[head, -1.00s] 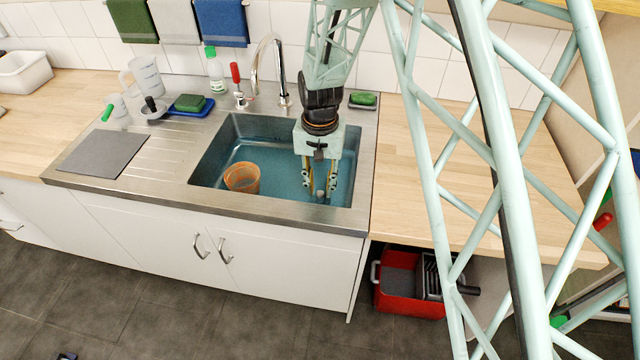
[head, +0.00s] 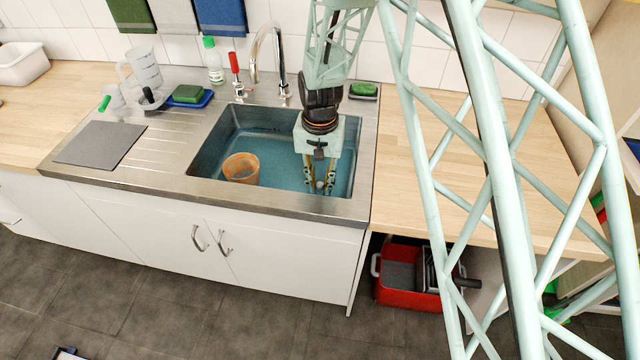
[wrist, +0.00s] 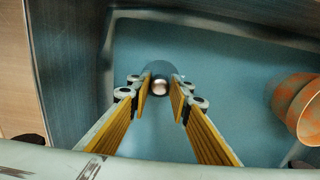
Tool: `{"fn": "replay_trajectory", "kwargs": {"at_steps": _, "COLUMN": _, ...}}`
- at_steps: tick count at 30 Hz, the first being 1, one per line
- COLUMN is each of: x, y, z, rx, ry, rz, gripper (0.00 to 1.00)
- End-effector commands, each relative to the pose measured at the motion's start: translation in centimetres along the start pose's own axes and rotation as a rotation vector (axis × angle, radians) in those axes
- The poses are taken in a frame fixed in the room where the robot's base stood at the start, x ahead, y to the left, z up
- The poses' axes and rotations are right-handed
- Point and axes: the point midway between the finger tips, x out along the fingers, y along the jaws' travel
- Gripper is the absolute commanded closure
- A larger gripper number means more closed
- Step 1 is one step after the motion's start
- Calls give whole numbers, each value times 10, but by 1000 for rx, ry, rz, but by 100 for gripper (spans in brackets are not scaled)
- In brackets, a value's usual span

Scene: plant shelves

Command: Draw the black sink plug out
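The plug shows in the wrist view as a round silvery knob (wrist: 161,87) with a darker round shape just behind it. It stands near the front right of the sink (head: 205,160), where the bottom looks blue, as if under water. The knob is a small pale ball in the head view (head: 319,185). My gripper (wrist: 161,90) points down into the sink, with its fingers apart on either side of the knob. I see narrow gaps between knob and fingertips. The plug's lower part is hard to make out.
The tap (head: 282,70) rises behind the sink. The sink's front and right walls are close to my gripper.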

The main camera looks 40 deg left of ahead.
Motion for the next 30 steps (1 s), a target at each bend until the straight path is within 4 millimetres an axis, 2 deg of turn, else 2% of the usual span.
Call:
{"fn": "replay_trajectory", "kwargs": {"at_steps": 1, "x": 0, "y": 0, "z": 0, "rx": 0, "ry": 0, "rz": 0, "gripper": 86}}
{"fn": "replay_trajectory", "kwargs": {"at_steps": 5, "x": 0, "y": 0, "z": 0, "rx": 0, "ry": 0, "rz": 0, "gripper": 98}}
{"fn": "replay_trajectory", "kwargs": {"at_steps": 6, "x": 0, "y": 0, "z": 0, "rx": 0, "ry": 0, "rz": 0, "gripper": 89}}
{"fn": "replay_trajectory", "kwargs": {"at_steps": 10, "x": 0, "y": 0, "z": 0, "rx": 0, "ry": 0, "rz": 0, "gripper": 100}}
{"fn": "replay_trajectory", "kwargs": {"at_steps": 30, "x": -11, "y": 0, "z": 0, "rx": 0, "ry": 0, "rz": 0, "gripper": 100}}
